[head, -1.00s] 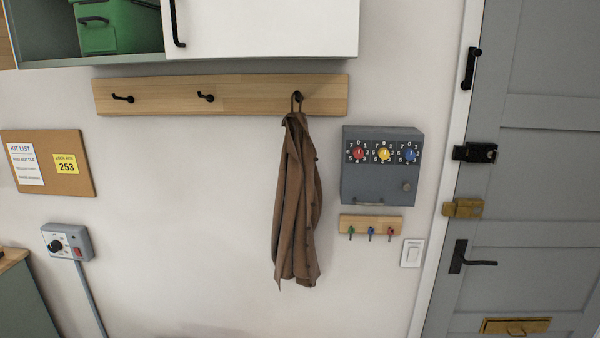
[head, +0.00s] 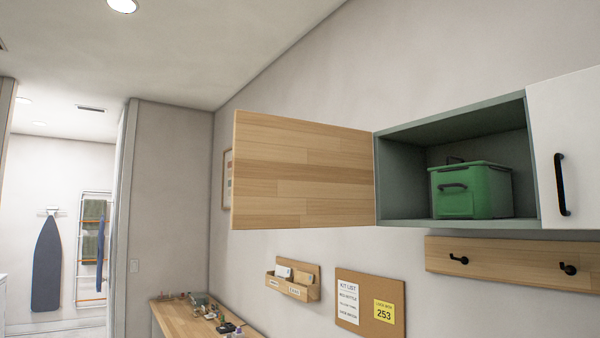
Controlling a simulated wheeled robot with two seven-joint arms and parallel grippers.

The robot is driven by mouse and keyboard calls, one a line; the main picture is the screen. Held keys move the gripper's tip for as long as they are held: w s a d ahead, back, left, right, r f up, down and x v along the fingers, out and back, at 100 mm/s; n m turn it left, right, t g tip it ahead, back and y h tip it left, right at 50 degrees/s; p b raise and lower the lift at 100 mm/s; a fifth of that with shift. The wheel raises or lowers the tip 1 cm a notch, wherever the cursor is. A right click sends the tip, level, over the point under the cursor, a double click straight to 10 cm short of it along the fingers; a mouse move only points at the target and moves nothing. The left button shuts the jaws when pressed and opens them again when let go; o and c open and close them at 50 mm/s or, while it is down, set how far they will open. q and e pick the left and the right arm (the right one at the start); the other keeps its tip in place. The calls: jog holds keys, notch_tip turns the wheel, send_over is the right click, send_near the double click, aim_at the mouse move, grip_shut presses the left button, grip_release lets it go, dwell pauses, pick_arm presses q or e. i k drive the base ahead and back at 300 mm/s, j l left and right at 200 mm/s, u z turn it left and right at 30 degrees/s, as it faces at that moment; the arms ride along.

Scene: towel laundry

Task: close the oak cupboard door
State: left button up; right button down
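The oak cupboard door (head: 303,172) stands wide open in the head view, swung out to the left of the wall cupboard. Its hinge side meets the left edge of the grey-green cupboard (head: 400,188). No handle shows on the face turned to me. A green lidded box (head: 486,192) with a dark handle sits inside the open compartment. A white door (head: 572,150) with a black handle covers the compartment to the right. Neither of my grippers is in view.
Below the cupboard are a hook rail (head: 500,263), a cork board (head: 370,303) and a small wooden wall holder (head: 293,281). A wooden counter (head: 180,318) with small items stands lower left. A doorway at far left shows an ironing board (head: 47,265) and a towel rack (head: 93,245).

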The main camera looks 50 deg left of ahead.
aim_at(287, 172)
jog(key=j+z, duration=0.1)
jog(key=j, duration=0.6)
jog(key=j+z, duration=0.1)
jog(key=j, duration=0.55)
jog(key=j+z, duration=0.1)
jog(key=j, duration=0.6)
jog(key=j+z, duration=0.1)
jog(key=j, duration=0.6)
jog(key=k+j+z, duration=0.1)
jog(key=j, duration=0.55)
jog(key=k+j+z, duration=0.1)
jog(key=j, duration=0.6)
